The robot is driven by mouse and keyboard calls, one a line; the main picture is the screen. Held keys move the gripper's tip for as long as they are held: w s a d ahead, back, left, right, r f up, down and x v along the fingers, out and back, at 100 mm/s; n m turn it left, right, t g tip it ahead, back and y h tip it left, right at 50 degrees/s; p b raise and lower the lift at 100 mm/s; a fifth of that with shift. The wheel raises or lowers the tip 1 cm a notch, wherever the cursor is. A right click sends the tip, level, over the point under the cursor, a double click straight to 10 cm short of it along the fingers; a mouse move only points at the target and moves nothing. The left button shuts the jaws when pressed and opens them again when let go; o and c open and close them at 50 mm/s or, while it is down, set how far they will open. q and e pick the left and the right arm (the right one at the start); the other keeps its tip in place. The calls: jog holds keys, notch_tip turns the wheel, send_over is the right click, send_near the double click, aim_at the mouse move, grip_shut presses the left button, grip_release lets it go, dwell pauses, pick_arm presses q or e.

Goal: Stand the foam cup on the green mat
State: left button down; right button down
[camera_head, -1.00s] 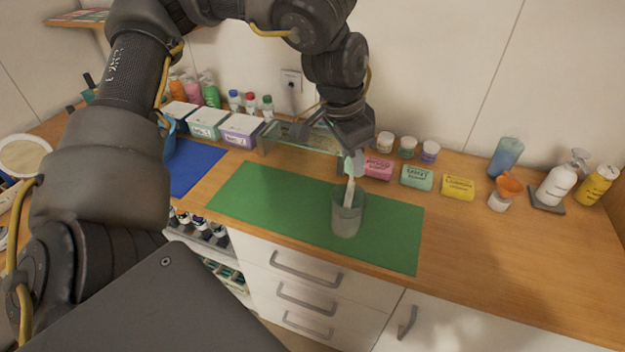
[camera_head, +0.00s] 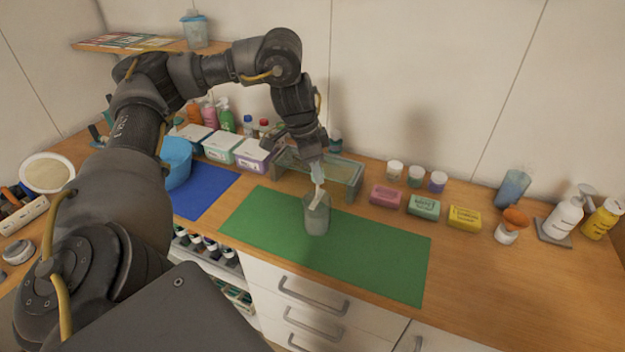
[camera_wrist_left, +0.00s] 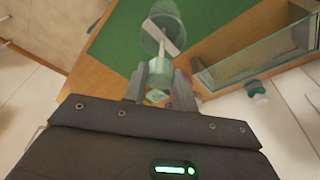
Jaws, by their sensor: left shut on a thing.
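The foam cup (camera_head: 317,216) is a grey, see-through cup, upright over the left-middle part of the green mat (camera_head: 380,265). I cannot tell whether its base touches the mat. A pale, stick-like part (camera_head: 318,196) rises from its mouth to my left gripper (camera_head: 315,162). In the left wrist view, my left gripper (camera_wrist_left: 160,78) is shut on the pale green end of that part, with the cup (camera_wrist_left: 162,25) beyond it. The cup's inside is not clear. My right gripper is not in view.
A glass-sided tray (camera_head: 335,172) stands close behind the mat. Pink, green and yellow soap boxes (camera_head: 423,206) line the right back. A blue mat (camera_head: 205,195) with a blue bowl (camera_head: 175,160) lies to the left. The mat's right part is clear.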

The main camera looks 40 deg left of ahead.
pick_arm(q)
notch_tip(320, 180, down, 6)
jog(key=w+a, duration=0.1)
jog(key=a, duration=0.1)
jog(key=shift+w+a+f+b, duration=0.15)
jog(key=shift+a+f+b, duration=0.15)
jog(key=shift+b, duration=0.15)
jog(key=c, duration=1.1)
grip_release()
jog(key=shift+f, duration=0.1)
jog(key=p+v, duration=0.4)
jog(key=v, duration=0.8)
jog(key=shift+d, duration=0.15)
